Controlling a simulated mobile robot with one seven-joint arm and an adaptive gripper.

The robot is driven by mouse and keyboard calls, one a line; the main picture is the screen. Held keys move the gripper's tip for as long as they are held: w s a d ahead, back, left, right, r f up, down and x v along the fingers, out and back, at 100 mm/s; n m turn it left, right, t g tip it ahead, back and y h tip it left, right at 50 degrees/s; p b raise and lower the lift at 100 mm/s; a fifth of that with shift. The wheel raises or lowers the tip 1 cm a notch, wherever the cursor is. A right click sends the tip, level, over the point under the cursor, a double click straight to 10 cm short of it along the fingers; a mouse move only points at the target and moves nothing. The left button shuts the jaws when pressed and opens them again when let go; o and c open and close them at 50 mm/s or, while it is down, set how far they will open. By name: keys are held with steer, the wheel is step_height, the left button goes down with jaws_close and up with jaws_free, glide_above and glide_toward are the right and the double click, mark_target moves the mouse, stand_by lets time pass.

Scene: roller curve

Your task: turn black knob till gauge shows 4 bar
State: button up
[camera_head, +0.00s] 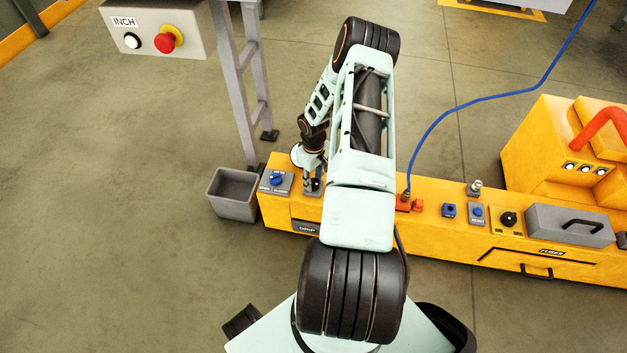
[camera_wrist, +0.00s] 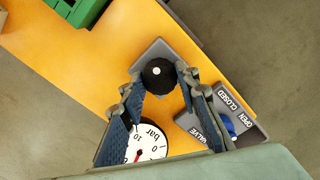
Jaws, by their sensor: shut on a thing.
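The black knob (camera_wrist: 158,73) with a white dot sits on a grey plate in the wrist view, between the tips of my gripper (camera_wrist: 160,84). My gripper is shut on the knob, one finger on each side. The white gauge (camera_wrist: 150,141), marked "bar", "0" and "10", shows between the fingers lower in the wrist view. It has a red needle, but its face is partly hidden and I cannot tell the reading. In the head view, my gripper (camera_head: 312,182) reaches down to the yellow bench, and the knob is mostly hidden.
A blue valve knob (camera_wrist: 229,125) sits beside the right finger, on a plate marked OPEN and CLOSED. The yellow bench (camera_head: 455,240) carries several other controls and a grey lidded box (camera_head: 570,226). A grey bin (camera_head: 232,194) stands at its left end. A blue hose (camera_head: 455,109) rises behind.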

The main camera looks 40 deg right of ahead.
mark_target(313, 181)
stand_by(0.4)
steer(key=o, duration=1.2)
steer(key=shift+c, duration=0.2)
steer(key=shift+r, duration=0.15)
step_height(313, 181, up, 12)
